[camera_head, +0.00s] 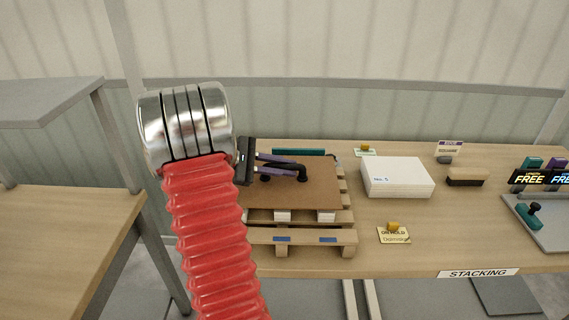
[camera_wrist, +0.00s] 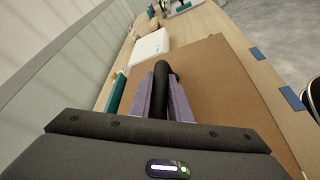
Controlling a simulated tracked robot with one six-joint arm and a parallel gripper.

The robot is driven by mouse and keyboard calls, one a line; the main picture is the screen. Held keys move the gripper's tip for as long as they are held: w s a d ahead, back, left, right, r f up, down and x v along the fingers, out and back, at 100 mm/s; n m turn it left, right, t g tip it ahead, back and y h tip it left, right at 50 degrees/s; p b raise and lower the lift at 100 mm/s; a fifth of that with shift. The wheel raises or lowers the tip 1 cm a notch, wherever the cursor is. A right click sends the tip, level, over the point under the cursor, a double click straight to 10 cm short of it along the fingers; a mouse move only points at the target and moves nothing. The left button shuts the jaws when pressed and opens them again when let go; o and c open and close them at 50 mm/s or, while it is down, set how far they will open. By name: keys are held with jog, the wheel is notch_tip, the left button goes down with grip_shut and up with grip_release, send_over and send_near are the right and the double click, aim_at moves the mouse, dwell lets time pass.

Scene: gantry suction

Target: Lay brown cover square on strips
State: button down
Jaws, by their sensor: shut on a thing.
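The brown cover (camera_head: 315,198) is a flat brown sheet with a black handle (camera_head: 302,174) on top. It is over the pallet, above white strips (camera_head: 283,215) whose front ends show under its near edge. I cannot tell whether it touches them. My gripper (camera_head: 298,168), with purple fingers, comes in from the left and is shut on the handle. In the wrist view the black handle (camera_wrist: 161,75) stands between the purple fingers (camera_wrist: 162,98), and the brown cover (camera_wrist: 220,90) spreads to the right. The rest of the strips is hidden under the cover.
The wooden pallet (camera_head: 265,237) has blue marks on its front board. A teal item (camera_head: 298,152) lies behind the cover. A white stack (camera_head: 397,177), an on-hold sign (camera_head: 394,235) and a brush (camera_head: 467,178) are to the right. Bare bench (camera_head: 450,225) lies between them.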

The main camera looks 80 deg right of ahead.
jog(key=shift+f, duration=0.55)
dwell(0.9)
jog(key=c, duration=1.6)
grip_release()
jog(key=shift+o, duration=0.2)
jog(key=shift+w+a, duration=0.1)
jog(key=v, duration=1.2)
jog(key=shift+w+f, duration=0.1)
jog(key=shift+v, duration=0.75)
